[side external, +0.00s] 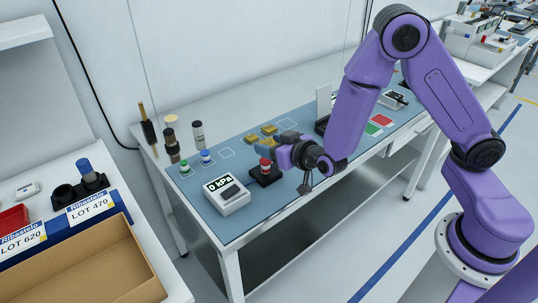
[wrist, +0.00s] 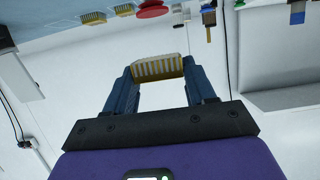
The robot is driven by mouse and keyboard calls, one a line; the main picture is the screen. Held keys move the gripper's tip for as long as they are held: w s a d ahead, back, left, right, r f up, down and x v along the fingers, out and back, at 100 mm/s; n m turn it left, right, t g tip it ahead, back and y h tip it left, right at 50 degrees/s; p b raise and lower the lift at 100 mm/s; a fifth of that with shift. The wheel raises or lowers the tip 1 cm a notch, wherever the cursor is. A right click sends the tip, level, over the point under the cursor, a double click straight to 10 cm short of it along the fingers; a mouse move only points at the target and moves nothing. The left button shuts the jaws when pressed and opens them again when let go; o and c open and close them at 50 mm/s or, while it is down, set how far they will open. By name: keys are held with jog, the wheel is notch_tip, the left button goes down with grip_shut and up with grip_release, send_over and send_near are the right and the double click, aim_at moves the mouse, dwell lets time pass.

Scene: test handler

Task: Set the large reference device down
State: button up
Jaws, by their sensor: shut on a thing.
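My gripper (wrist: 160,72) is shut on a gold-striped block with a pale edge, the large reference device (wrist: 158,69). The device sits between the two blue fingertips in the wrist view. In the side view my gripper (side external: 265,144) is above the blue mat, close to the red button (side external: 265,162) on its black base. The held device is hard to make out there. Two other gold devices (side external: 251,138) (side external: 269,129) lie on the mat just behind the fingers. I cannot tell the exact height of the held device above the mat.
Pale outlined squares (side external: 225,153) mark the blue mat (side external: 262,205). A white gauge reading 0 kPa (side external: 226,196) stands at the front left. Small green-topped and blue-topped pieces (side external: 205,156) stand behind it. A grey-white upright panel (side external: 323,103) stands to the right.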

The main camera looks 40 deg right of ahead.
aim_at(269, 163)
jog(key=f, duration=0.1)
jog(key=w+f, duration=0.1)
jog(key=shift+a+f, duration=0.15)
jog(key=shift+f, duration=0.75)
jog(key=shift+f, duration=0.15)
jog(key=o, duration=1)
jog(key=shift+o, duration=0.2)
jog(key=v, duration=1.7)
jog(key=shift+s+a, duration=0.15)
jog(key=shift+s, duration=0.05)
